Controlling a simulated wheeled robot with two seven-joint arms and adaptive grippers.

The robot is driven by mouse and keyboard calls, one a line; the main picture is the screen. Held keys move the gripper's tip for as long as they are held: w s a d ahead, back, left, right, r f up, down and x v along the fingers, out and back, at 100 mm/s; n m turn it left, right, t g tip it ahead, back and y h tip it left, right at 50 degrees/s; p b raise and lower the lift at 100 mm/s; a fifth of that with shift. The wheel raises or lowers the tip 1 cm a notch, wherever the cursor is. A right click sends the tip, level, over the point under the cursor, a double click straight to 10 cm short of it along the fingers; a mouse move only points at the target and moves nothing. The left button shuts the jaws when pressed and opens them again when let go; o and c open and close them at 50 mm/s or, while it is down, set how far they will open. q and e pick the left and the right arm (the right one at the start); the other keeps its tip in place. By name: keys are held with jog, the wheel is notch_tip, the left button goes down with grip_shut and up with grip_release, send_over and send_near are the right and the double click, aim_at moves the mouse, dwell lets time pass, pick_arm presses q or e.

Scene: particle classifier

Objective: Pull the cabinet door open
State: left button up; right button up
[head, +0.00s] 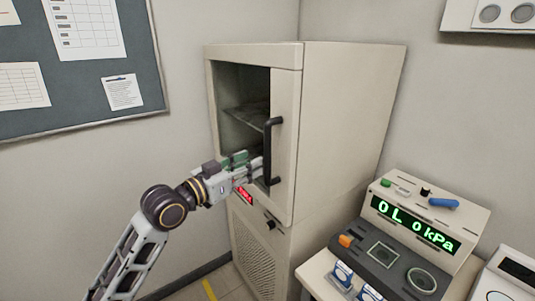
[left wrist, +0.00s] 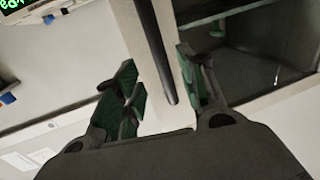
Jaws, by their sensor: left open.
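The beige cabinet (head: 345,130) stands in the corner in the head view. Its door (head: 285,170) has a dark window with a shelf visible behind it, and looks shut. A black vertical bar handle (head: 267,150) is on the door's right side. My left gripper (head: 252,166) is at the handle's lower part, reaching in from the left. In the left wrist view, the handle (left wrist: 156,50) runs between the open, green-padded fingers of the left gripper (left wrist: 156,62), with gaps visible on both sides. Contact cannot be told. My right gripper is not in view.
A bench console with a green display (head: 415,225) stands right of the cabinet, with blue and white items in front. A pinboard (head: 75,65) hangs on the left wall.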

pick_arm(q)
jog(key=x, duration=0.2)
jog(key=p, duration=0.1)
send_over(267, 179)
jog(key=shift+w+a, duration=0.2)
jog(key=shift+w, duration=0.05)
jog(key=shift+w+d, duration=0.2)
jog(key=shift+d, duration=0.05)
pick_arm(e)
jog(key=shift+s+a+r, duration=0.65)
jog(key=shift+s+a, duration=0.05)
pick_arm(q)
grip_shut()
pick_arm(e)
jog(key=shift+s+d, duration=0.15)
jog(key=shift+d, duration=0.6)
